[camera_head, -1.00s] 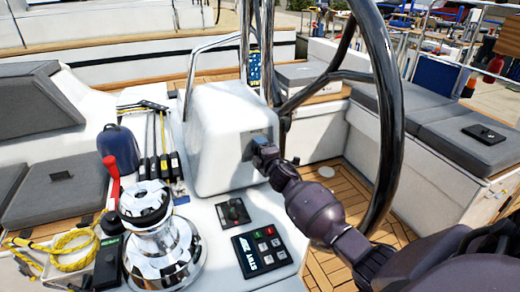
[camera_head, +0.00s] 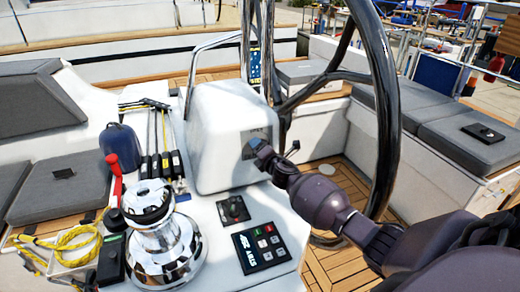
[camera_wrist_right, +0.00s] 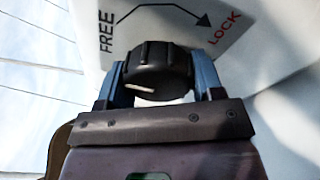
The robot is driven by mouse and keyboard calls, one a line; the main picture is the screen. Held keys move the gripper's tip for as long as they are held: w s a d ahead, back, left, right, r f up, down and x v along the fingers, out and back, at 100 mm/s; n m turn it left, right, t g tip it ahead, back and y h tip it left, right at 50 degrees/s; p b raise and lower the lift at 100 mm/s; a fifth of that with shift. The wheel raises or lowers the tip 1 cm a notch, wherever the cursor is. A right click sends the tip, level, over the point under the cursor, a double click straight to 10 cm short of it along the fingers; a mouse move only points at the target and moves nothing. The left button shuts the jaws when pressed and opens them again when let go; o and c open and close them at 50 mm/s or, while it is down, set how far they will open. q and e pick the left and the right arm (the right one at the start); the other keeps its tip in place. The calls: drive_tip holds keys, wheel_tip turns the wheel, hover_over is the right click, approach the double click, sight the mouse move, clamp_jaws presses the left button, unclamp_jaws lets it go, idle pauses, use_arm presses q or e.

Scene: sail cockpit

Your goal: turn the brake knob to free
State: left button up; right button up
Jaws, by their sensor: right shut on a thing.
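The brake knob (camera_wrist_right: 155,72) is black and ribbed, with a pale mark on its lower left side in the right wrist view. In the head view my right gripper (camera_head: 258,150) is at the right face of the white pedestal (camera_head: 215,140) and hides most of the knob. My left gripper is not in view.
The large black steering wheel (camera_head: 388,120) stands just behind and right of my right arm. A chrome winch (camera_head: 165,240), a red-handled lever (camera_head: 115,180) and a button panel (camera_head: 262,247) are in front of the pedestal. Grey cushioned benches (camera_head: 465,140) lie at right.

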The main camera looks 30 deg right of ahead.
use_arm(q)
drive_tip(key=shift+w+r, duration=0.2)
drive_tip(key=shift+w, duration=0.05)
use_arm(e)
drive_tip(key=o, duration=0.9)
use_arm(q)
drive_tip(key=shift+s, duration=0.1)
use_arm(e)
drive_tip(key=shift+s, duration=0.15)
drive_tip(key=shift+s, duration=0.35)
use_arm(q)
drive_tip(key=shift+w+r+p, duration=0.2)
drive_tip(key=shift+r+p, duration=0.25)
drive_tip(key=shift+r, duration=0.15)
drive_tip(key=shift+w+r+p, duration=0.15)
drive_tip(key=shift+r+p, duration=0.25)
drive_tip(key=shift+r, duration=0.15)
use_arm(e)
drive_tip(key=shift+s+a+r, duration=0.1)
drive_tip(key=shift+s+a, duration=0.15)
drive_tip(key=shift+s, duration=1.35)
drive_tip(key=shift+s+a+r, duration=0.15)
drive_tip(key=shift+s+a, duration=0.05)
drive_tip(key=shift+s, duration=1.45)
drive_tip(key=shift+s+a+r, duration=0.1)
drive_tip(key=shift+s+a, duration=0.15)
drive_tip(key=shift+s, duration=1.35)
